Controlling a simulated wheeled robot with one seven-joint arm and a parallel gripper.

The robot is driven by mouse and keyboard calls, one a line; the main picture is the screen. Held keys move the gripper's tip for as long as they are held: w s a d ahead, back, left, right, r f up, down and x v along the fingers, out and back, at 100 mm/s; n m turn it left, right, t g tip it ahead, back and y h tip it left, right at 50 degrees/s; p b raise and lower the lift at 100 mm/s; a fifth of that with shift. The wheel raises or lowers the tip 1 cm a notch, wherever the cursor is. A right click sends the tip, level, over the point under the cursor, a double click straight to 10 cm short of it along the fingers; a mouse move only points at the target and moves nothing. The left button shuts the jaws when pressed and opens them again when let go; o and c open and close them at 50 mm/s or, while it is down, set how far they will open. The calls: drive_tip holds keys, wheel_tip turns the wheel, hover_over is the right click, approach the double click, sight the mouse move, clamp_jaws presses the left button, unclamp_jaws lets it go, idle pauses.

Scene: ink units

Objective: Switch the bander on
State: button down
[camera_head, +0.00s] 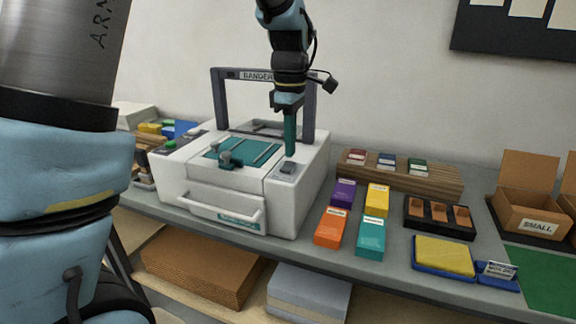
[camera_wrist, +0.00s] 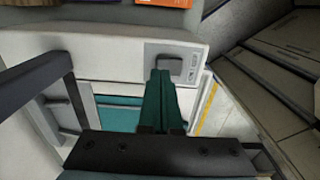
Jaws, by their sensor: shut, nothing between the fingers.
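The bander (camera_head: 215,200) is a white machine with a dark arch labelled BANDER and a teal bed, standing on the grey bench. A dark rocker switch (camera_head: 288,167) sits on a grey panel at its right top side; the switch also shows in the wrist view (camera_wrist: 168,66). A small green button (camera_head: 170,144) is on the left top side. My gripper (camera_head: 290,153) has teal fingers pointing down, shut and empty, just behind the switch. In the wrist view the fingertips (camera_wrist: 160,74) appear close to the switch; I cannot tell whether they touch it.
Purple, yellow, orange and teal boxes (camera_head: 341,192) stand right of the bander. Behind them is a wooden rack (camera_head: 400,175). A dark tray (camera_head: 440,229), a yellow pad (camera_head: 444,254) and a cardboard box labelled SMALL (camera_head: 525,208) are farther right. The arch (camera_head: 219,105) stands close to my gripper.

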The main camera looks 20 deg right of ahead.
sight(290, 162)
drive_tip(key=shift+f, duration=0.1)
drive_tip(key=shift+f+b, duration=0.8)
drive_tip(key=shift+f, duration=0.55)
wheel_tip(290, 162, up, 7)
drive_tip(key=p, duration=0.6)
drive_tip(key=shift+r+p, duration=0.15)
drive_tip(key=shift+p, duration=0.25)
